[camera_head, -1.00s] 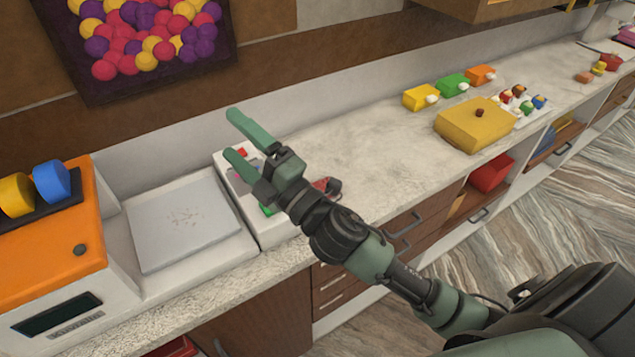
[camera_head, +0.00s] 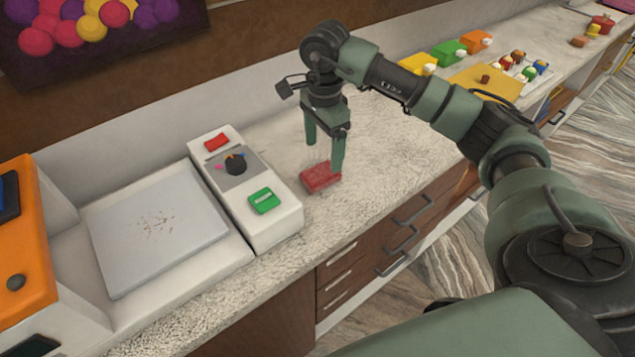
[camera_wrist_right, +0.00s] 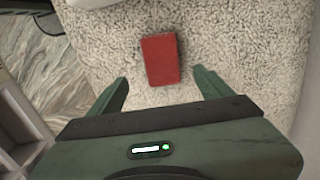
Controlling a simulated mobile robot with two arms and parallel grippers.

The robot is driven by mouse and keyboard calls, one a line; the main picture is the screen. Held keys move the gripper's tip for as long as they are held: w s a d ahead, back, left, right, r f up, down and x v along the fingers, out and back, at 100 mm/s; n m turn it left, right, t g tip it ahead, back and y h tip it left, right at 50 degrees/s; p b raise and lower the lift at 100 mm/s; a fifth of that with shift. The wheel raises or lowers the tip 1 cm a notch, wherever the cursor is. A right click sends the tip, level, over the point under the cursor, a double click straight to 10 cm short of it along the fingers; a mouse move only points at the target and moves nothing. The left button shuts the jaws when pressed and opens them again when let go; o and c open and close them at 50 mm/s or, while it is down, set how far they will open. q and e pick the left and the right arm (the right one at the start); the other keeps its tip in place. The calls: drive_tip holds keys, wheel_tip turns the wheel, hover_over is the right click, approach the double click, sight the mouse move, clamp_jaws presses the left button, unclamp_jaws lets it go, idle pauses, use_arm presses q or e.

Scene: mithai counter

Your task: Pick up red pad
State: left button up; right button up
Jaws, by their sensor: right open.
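The red pad (camera_head: 320,178) is a small flat red block lying on the speckled counter, just right of the white control box. It also shows in the right wrist view (camera_wrist_right: 161,59), ahead of and between the two fingertips. My right gripper (camera_head: 325,158) is open and points down close to the pad, with one finger in front of part of it in the head view. In the wrist view the open fingers (camera_wrist_right: 160,85) have nothing between them but counter and the pad's near end. My left gripper is not in view.
The white control box (camera_head: 278,222) with red and green buttons stands left of the pad, beside a scale with a grey plate (camera_head: 150,250). The counter's front edge is near, above drawers (camera_head: 400,225).

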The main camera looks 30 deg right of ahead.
drive_tip(key=shift+s+f, duration=0.15)
drive_tip(key=shift+f, duration=0.2)
drive_tip(key=f+p, duration=0.2)
drive_tip(key=f, duration=0.1)
drive_tip(key=f+p, duration=0.1)
drive_tip(key=f, duration=0.1)
drive_tip(key=shift+w+f, duration=0.25)
drive_tip(key=shift+w, duration=0.05)
drive_tip(key=shift+f, duration=0.6)
drive_tip(key=c, duration=1.5)
drive_tip(key=shift+r, duration=0.15)
drive_tip(key=shift+w+r, duration=0.1)
drive_tip(key=shift+r, duration=0.55)
wheel_tip(320, 180, up, 13)
drive_tip(key=b, duration=0.3)
wheel_tip(320, 180, up, 6)
drive_tip(key=f, duration=0.1)
hover_over(322, 171)
drive_tip(key=shift+r, duration=0.25)
